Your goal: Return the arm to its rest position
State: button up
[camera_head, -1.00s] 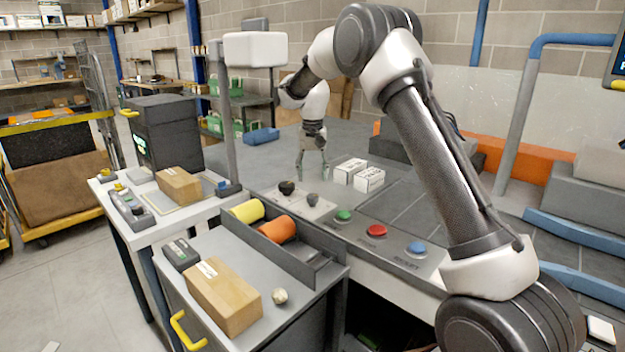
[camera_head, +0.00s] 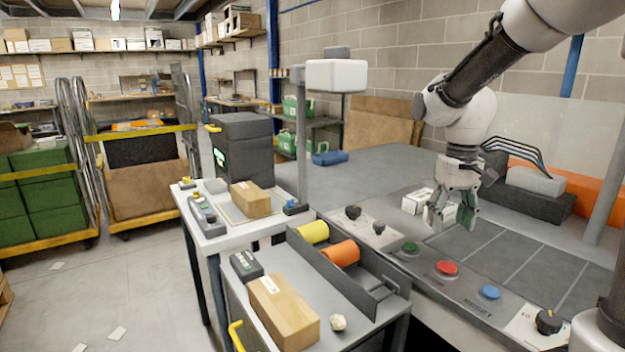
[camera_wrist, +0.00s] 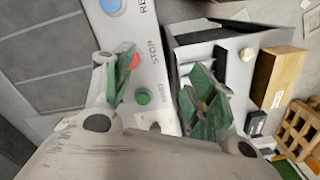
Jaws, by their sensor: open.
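My gripper (camera_head: 452,218) hangs from the bent arm above the grey control panel (camera_head: 425,262), fingers pointing down and spread apart with nothing between them. In the wrist view my gripper (camera_wrist: 165,95) shows its two green-padded fingers wide apart. The panel's green button (camera_head: 410,249), red button (camera_head: 447,268) and blue button (camera_head: 490,292) lie below and in front of it. White boxes (camera_head: 415,202) stand just behind and left of the fingers and are partly hidden by them.
A side bench holds a cardboard box (camera_head: 284,312), a yellow roll (camera_head: 313,232) and an orange roll (camera_head: 341,254). A post with a white head (camera_head: 337,75) rises left of the arm. Dark blocks (camera_head: 530,203) lie right of it. The grey table (camera_head: 375,165) behind is largely clear.

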jog(key=s+d+r+t, duration=0.2)
jog(key=s+d+r, duration=0.1)
jog(key=s, duration=0.6)
jog(key=s+d+r+m+t, duration=0.1)
jog(key=s+d+r+t, duration=0.1)
jog(key=s, duration=0.8)
jog(key=shift+s+d+r+t, duration=0.3)
jog(key=shift+d+r, duration=0.15)
jog(key=shift+r, duration=0.25)
jog(key=shift+c, duration=0.4)
